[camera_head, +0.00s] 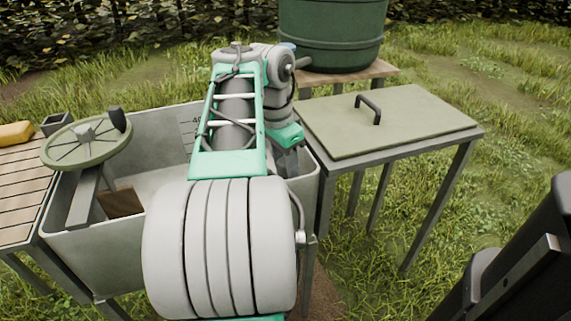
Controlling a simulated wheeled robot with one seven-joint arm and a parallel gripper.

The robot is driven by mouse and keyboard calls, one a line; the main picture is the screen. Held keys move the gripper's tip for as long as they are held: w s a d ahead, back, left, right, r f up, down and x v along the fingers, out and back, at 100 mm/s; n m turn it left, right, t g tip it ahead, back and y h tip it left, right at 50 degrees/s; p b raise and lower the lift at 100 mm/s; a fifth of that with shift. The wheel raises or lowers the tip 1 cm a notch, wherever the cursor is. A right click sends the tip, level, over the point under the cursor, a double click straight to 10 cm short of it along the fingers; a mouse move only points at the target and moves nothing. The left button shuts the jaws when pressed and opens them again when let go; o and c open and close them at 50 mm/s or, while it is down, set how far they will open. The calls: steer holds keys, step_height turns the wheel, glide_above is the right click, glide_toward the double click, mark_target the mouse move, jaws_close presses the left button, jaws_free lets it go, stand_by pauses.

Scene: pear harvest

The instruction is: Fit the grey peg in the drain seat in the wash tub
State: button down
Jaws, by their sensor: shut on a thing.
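The wash tub (75,260) is a grey, open, rectangular basin at the left centre, with scale marks on its far inner wall. My arm reaches over the tub and covers much of its inside. My gripper is hidden behind my arm links, so its jaws and anything between them cannot be seen. The grey peg and the drain seat are not visible. A brown square patch (120,203) shows low in the left part of the tub.
A spoked handwheel (85,148) with a dark knob sits over the tub's left side. A handled lid (400,118) lies on the right-hand stand. A green barrel (333,35) stands behind. Grass is open at right.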

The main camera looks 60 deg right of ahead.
steer(key=shift+f, duration=0.3)
steer(key=shift+c, duration=1.2)
jaws_free()
step_height(320, 180, up, 6)
steer(key=p, duration=0.5)
steer(key=shift+r+p, duration=0.1)
steer(key=shift+p, duration=0.3)
